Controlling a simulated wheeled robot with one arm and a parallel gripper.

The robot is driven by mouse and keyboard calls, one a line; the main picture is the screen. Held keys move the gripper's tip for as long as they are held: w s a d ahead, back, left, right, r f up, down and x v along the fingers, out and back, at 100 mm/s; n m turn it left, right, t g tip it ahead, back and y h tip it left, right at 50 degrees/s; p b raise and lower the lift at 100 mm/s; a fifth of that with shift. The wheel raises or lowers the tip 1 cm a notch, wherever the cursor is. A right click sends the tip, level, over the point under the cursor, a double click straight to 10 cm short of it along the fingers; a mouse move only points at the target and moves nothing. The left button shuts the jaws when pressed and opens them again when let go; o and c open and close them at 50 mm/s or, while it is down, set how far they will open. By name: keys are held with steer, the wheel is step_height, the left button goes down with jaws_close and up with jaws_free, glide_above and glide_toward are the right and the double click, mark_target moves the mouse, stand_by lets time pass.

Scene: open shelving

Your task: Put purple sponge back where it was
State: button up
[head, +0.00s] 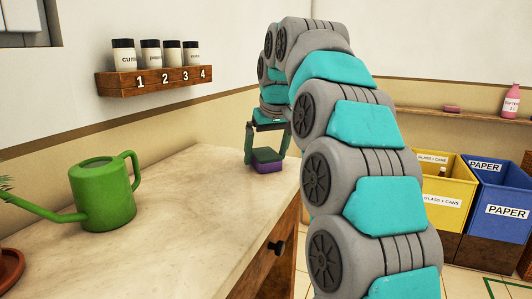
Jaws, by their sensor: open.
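The purple sponge (270,168), with a dark green top layer, sits near the right edge of the countertop, towards its far end. My gripper (265,157) is over the sponge, pointing down, with its fingers around or just beside it. The jaws are open. I cannot tell whether the fingers touch the sponge.
A green watering can (102,192) stands on the counter (185,215) at left. At right, a wall shelf (430,111) holds a small pinkish block (452,109) and a pink bottle (511,101), above yellow (446,190) and blue (497,198) bins.

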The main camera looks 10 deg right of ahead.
mark_target(265, 153)
steer(key=shift+v, duration=2.45)
steer(key=p+v, duration=0.2)
steer(key=v, duration=0.1)
steer(key=shift+w, duration=0.1)
